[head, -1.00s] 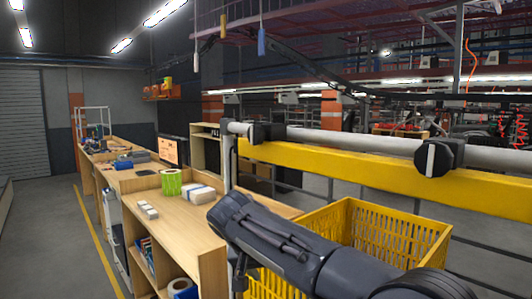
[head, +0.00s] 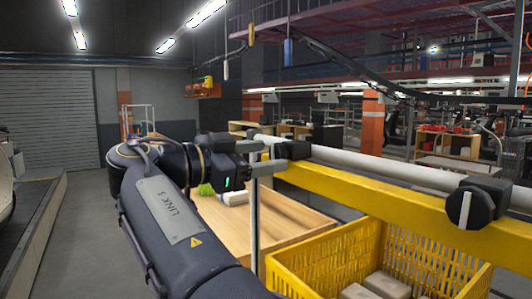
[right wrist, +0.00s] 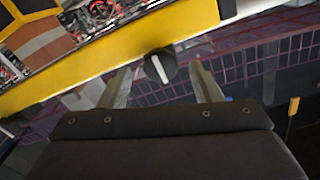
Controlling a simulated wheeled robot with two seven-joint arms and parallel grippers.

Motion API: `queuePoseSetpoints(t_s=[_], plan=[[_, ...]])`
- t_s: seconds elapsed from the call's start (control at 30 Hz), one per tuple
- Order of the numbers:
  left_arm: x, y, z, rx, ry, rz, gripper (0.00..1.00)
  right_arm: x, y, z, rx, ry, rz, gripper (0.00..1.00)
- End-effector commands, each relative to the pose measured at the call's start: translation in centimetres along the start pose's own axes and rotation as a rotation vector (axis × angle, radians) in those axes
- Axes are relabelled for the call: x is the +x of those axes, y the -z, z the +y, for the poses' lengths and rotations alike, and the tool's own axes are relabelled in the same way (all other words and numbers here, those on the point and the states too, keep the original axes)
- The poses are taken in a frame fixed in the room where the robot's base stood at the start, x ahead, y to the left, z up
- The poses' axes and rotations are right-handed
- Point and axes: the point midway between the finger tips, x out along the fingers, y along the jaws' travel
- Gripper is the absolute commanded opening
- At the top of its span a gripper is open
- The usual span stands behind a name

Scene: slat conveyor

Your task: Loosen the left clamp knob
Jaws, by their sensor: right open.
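The left clamp knob (right wrist: 160,64) is black with a white stripe and shows in the right wrist view in front of the yellow beam (right wrist: 90,68). In the right wrist view the fingers of this gripper (right wrist: 163,75) are apart, one on each side of the knob, with gaps visible. The knob's stripe is tilted slightly from upright. My left gripper is not in view.
A second black clamp knob (head: 466,208) with a white stripe sits farther right on the white rail (head: 390,168). A yellow crate (head: 375,250) with boxes inside stands below the beam. A wooden bench (head: 210,238) lies beneath my right arm.

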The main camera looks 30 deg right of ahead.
Motion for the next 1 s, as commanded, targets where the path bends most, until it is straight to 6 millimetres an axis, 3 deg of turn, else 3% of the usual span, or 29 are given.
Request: queuePoseSetpoints(t_s=[0.13,0.4,0.73,1.0], plan=[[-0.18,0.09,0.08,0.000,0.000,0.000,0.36,1.02,0.01,-0.01,-0.001,0.000,0.000,0.58],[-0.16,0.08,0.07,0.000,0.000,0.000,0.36,1.13,-0.05,-0.01,-0.001,0.001,-0.001,0.57],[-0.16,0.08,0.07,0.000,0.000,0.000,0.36,1.12,-0.06,-0.01,-0.002,0.001,-0.001,0.14],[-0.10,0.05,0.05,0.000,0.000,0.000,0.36,1.10,-0.08,0.00,-0.027,0.001,-0.001,0.14]])
